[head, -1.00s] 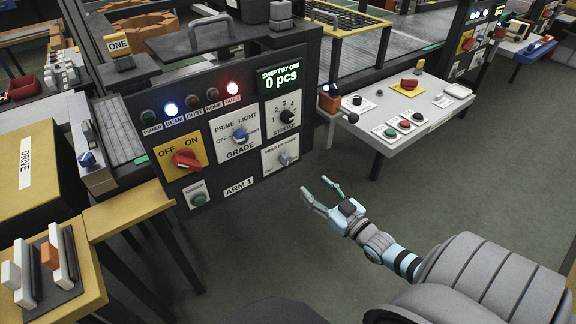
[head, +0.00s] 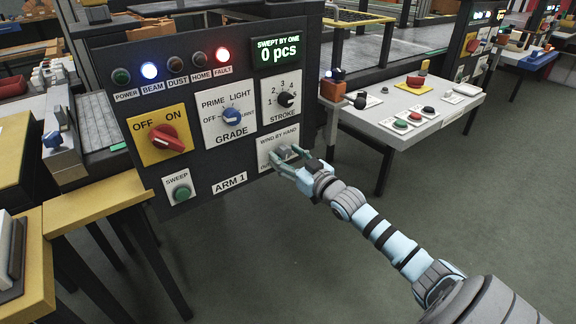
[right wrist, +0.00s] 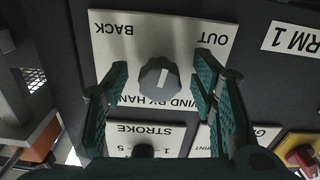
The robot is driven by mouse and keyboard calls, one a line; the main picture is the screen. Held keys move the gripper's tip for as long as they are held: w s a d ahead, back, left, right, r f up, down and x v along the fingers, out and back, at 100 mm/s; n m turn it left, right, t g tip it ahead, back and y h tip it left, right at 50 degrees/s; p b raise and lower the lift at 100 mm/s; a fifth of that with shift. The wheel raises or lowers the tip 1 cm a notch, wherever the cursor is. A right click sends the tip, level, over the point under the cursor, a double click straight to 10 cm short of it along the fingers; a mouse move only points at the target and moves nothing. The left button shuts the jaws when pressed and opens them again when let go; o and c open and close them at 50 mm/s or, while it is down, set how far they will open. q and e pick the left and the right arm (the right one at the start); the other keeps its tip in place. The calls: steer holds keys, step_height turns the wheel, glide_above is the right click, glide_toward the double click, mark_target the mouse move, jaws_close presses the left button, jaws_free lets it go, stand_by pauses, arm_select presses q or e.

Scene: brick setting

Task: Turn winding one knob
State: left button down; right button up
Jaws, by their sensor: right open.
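The winding knob is the grey one on the white "WIND BY HAND" plate, at the lower right of the dark ARM 1 panel. In the head view the plate (head: 266,142) shows, with the knob (head: 284,152) partly hidden by my right gripper (head: 288,162). In the right wrist view the knob (right wrist: 158,80) sits upside down below the words BACK and OUT, its white mark roughly upright. My right gripper (right wrist: 162,78) is open, with one finger on each side of the knob and a gap on both sides. My left gripper is not in view.
The panel also has a red OFF/ON knob (head: 163,138), a blue GRADE knob (head: 231,116), a black STROKE knob (head: 286,99) and a green SWEEP button (head: 182,192). The display (head: 278,51) reads 0 pcs. A white table (head: 388,133) stands to the right.

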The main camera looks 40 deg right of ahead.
steer(key=c, duration=1.1)
steer(key=shift+c, duration=0.2)
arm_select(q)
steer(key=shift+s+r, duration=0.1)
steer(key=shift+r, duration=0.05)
arm_select(e)
steer(key=shift+r+m+p, duration=0.1)
steer(key=shift+m+p, duration=0.7)
steer(key=shift+m, duration=0.6)
steer(key=shift+a+m+p, duration=0.1)
steer(key=shift+m+p, duration=0.3)
steer(key=shift+m, duration=0.8)
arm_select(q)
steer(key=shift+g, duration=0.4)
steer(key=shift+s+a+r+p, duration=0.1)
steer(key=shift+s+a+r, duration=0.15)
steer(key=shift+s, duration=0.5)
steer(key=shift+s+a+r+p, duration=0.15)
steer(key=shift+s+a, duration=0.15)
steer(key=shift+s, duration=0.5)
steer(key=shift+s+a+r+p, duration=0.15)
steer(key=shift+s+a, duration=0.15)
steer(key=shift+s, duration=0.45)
arm_select(e)
steer(key=shift+a+m, duration=0.1)
steer(key=shift+m, duration=1.7)
